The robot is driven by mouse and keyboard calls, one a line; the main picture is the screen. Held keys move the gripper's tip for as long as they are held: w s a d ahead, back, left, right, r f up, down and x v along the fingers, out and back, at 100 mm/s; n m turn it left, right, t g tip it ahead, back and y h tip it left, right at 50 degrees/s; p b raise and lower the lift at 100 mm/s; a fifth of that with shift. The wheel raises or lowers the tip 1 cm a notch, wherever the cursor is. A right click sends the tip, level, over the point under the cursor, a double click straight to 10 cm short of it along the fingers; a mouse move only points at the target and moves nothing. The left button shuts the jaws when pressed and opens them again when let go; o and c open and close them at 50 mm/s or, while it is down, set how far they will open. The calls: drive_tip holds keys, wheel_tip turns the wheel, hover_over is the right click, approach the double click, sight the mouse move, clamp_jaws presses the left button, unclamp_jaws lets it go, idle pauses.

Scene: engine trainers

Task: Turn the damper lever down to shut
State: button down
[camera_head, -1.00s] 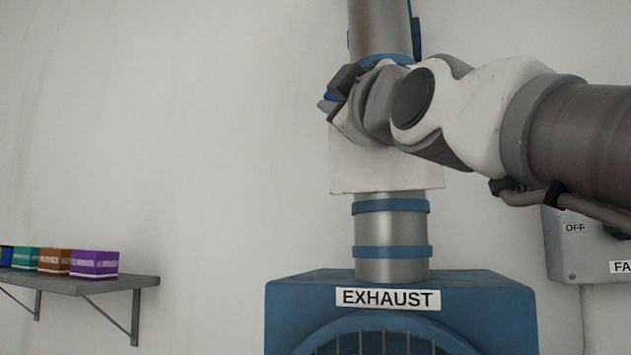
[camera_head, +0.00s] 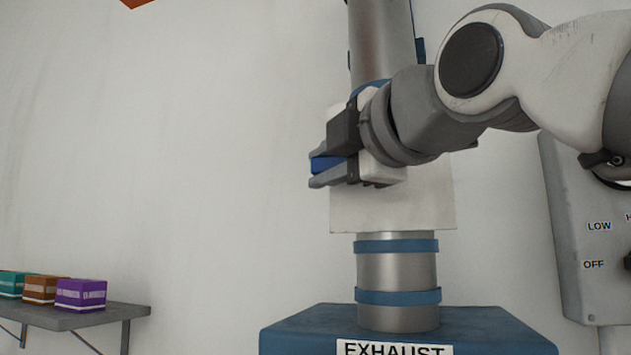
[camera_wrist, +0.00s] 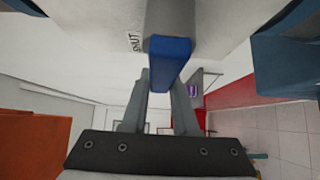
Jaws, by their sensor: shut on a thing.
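The damper lever has a blue grip (camera_head: 327,165), which sticks out to the left of the exhaust pipe (camera_head: 397,275) in the head view. My gripper (camera_head: 316,167) is shut on it, with a finger above and a finger below. The lever lies about level there. In the wrist view the blue grip (camera_wrist: 169,62) runs between my two fingers (camera_wrist: 161,108). A SHUT label (camera_wrist: 133,42) is on the pale plate beside it. The white plate (camera_head: 430,205) behind the lever is partly hidden by my gripper and wrist, and so is the lever's pivot.
A blue housing marked EXHAUST (camera_head: 300,335) stands below the pipe. A grey switch box (camera_head: 585,285) with OFF and LOW labels is on the right. A wall shelf (camera_head: 75,318) with coloured boxes is at the lower left. The wall between shelf and pipe is bare.

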drive_tip(key=shift+f, duration=0.15)
idle(0.3)
drive_tip(key=c, duration=0.7)
unclamp_jaws()
drive_tip(key=b+v, duration=0.3)
drive_tip(key=v, duration=1.4)
drive_tip(key=shift+s+d+r, duration=0.1)
drive_tip(key=shift+s+r, duration=0.1)
